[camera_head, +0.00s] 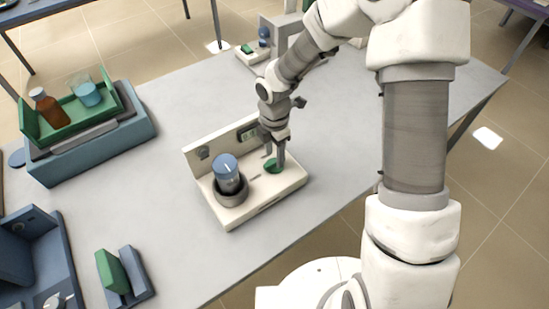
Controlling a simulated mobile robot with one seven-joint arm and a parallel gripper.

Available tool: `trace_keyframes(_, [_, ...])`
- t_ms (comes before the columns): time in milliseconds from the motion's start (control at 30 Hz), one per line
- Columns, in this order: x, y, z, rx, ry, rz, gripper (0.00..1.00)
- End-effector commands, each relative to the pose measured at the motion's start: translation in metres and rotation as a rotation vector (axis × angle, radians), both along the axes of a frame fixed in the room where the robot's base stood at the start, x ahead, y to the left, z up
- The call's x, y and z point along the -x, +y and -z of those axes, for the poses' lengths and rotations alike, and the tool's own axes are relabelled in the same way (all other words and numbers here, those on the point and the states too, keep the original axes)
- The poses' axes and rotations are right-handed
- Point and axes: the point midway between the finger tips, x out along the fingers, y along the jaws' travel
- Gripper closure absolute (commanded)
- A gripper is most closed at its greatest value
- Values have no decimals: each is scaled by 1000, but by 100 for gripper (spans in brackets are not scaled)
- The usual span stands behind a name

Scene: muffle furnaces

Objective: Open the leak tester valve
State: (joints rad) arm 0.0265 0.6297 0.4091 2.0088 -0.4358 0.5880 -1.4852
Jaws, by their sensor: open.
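The leak tester (240,207) is a cream-coloured unit with a raised back panel, standing near the front edge of the grey table. A jar with a blue cap (226,170) sits in a round grey holder on its left side. A green round knob (273,166), which looks like the valve, is on its right side. My gripper (274,158) points down at the green knob from above, with its fingertips close to it. The gripper is open. I cannot tell whether the fingers touch the knob. The gripper and wrist hide part of the back panel.
A green tray (62,131) with a brown bottle (50,108) and a blue-filled beaker (87,92) rests on a blue-grey device at left. A green-and-grey block (124,277) and a blue case (36,255) are at front left. Bare table (165,200) lies between.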

Motion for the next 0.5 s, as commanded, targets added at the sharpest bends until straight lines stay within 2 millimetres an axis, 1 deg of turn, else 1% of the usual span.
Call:
trace_keyframes(33, [1,1,7,0,2,-2,51])
trace_keyframes(200, [0,0,17,0,0,1,51])
trace_keyframes(467, [0,0,18,0,0,1,51])
trace_keyframes(500, [0,0,18,0,0,1,55])
